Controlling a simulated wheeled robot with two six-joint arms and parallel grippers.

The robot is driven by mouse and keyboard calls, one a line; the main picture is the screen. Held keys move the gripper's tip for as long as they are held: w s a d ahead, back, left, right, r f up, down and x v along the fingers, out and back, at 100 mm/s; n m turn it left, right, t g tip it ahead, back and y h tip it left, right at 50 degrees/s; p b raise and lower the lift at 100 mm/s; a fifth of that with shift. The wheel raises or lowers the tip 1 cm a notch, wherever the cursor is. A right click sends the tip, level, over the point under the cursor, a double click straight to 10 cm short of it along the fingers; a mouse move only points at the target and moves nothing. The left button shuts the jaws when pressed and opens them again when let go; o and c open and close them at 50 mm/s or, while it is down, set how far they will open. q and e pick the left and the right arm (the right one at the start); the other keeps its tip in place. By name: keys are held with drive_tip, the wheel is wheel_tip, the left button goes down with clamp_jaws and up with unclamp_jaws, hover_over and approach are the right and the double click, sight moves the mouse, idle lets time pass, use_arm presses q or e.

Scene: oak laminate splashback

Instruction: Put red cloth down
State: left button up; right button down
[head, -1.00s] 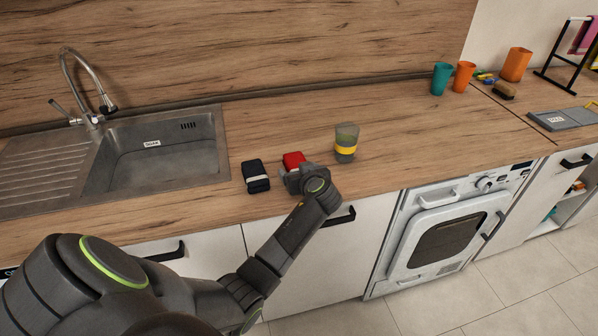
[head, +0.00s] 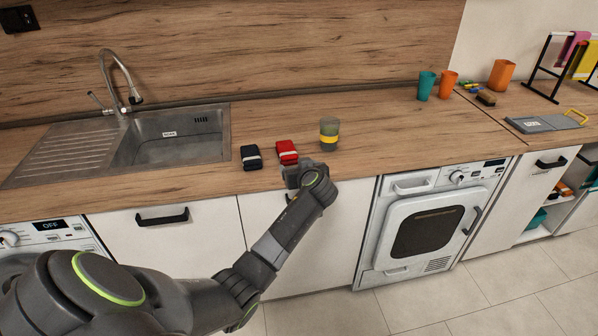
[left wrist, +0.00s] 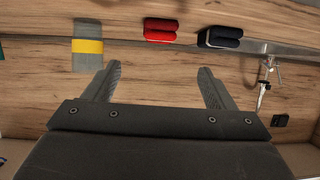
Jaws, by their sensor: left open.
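The red cloth (head: 287,151), folded with a pale band, lies on the wooden counter (head: 400,138) between a black folded cloth and a cup. It also shows at the top of the left wrist view (left wrist: 160,31). My left gripper (head: 295,172) is at the counter's front edge, just in front of the red cloth and apart from it. In the left wrist view its two fingers (left wrist: 158,82) are spread with nothing between them. My right gripper is in neither view.
The black cloth (head: 251,157) lies left of the red one. The sink (head: 170,140) is at left. Teal (head: 426,86) and orange (head: 447,84) cups stand farther right. The counter between is clear.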

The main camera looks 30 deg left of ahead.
use_arm(q)
drive_tip(key=s+d+f+m+g+h, duration=0.1)
drive_tip(key=s+f+m+h, duration=0.1)
drive_tip(key=s+f, duration=0.65)
drive_tip(key=s+d+f+m+g+h, duration=0.15)
drive_tip(key=s+f, duration=0.25)
drive_tip(key=f, duration=0.9)
drive_tip(key=s+d+f+m+g+h, duration=0.1)
drive_tip(key=s+f+m+h, duration=0.15)
drive_tip(key=s+f, duration=0.6)
drive_tip(key=s+d+f+m+g+h, duration=0.1)
drive_tip(key=s+f, duration=0.5)
drive_tip(key=s, duration=0.6)
drive_tip(key=s+d+f+m+g+h, duration=0.1)
drive_tip(key=s+d+f+g, duration=0.1)
drive_tip(key=s+f, duration=0.5)
drive_tip(key=s+d+f+m+g+h, duration=0.1)
drive_tip(key=s+d+f, duration=0.3)
drive_tip(key=s, duration=1.4)
wheel_tip(320, 180, down, 3)
drive_tip(key=shift+f, duration=0.2)
drive_tip(key=shift+g, duration=0.25)
drive_tip(key=shift+c, duration=0.4)
